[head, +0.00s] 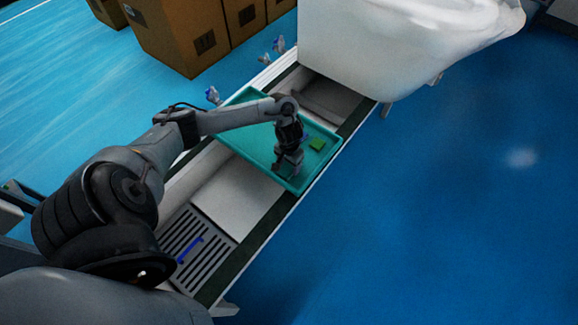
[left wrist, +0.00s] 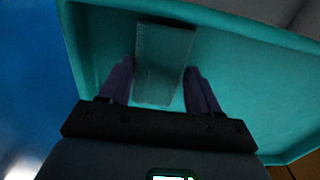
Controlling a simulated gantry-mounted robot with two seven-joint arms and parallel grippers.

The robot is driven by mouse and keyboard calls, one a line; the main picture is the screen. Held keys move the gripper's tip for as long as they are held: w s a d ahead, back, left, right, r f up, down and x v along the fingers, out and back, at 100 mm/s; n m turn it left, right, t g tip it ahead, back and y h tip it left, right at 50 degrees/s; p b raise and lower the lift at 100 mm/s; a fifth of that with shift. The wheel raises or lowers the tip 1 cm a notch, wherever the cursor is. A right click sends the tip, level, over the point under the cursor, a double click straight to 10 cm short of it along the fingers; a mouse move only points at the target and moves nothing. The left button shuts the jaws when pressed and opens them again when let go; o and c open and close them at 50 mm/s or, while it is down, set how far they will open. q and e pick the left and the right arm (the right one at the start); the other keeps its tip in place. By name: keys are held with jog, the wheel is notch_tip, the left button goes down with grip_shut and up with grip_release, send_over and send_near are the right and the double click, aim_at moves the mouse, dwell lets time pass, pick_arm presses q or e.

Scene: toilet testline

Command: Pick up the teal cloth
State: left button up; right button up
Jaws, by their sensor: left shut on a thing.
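The teal cloth (left wrist: 163,62) shows in the left wrist view as a dull grey-teal rectangle between my fingers, over the teal tray (left wrist: 250,75). My left gripper (left wrist: 160,72) is shut on it, with one finger at each side. In the head view, my left gripper (head: 286,168) points down into the near end of the teal tray (head: 258,150). The cloth cannot be made out there, as the gripper covers that spot. Whether it is clear of the tray floor cannot be told. My right gripper is not in view.
A small green piece (head: 317,144) lies in the tray beside my gripper. The tray sits on a long conveyor line. A white toilet (head: 400,50) stands behind it. Cardboard boxes (head: 175,35) stand at the upper left. Blue floor at the right (head: 430,220) is clear.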

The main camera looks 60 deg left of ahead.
aim_at(289, 166)
pick_arm(q)
jog(key=shift+r+p, duration=0.6)
jog(key=shift+r, duration=0.25)
notch_tip(289, 166, up, 2)
jog(key=shift+r+p, duration=0.25)
jog(key=shift+p, duration=0.55)
jog(key=w+d+r+p, duration=0.4)
jog(key=w+d+r, duration=0.1)
jog(key=w, duration=0.5)
jog(key=shift+w+r+p, duration=0.25)
jog(key=shift+r+p, duration=0.05)
jog(key=shift+r, duration=0.6)
jog(key=o, duration=0.4)
jog(key=shift+d, duration=0.1)
jog(key=c, duration=0.3)
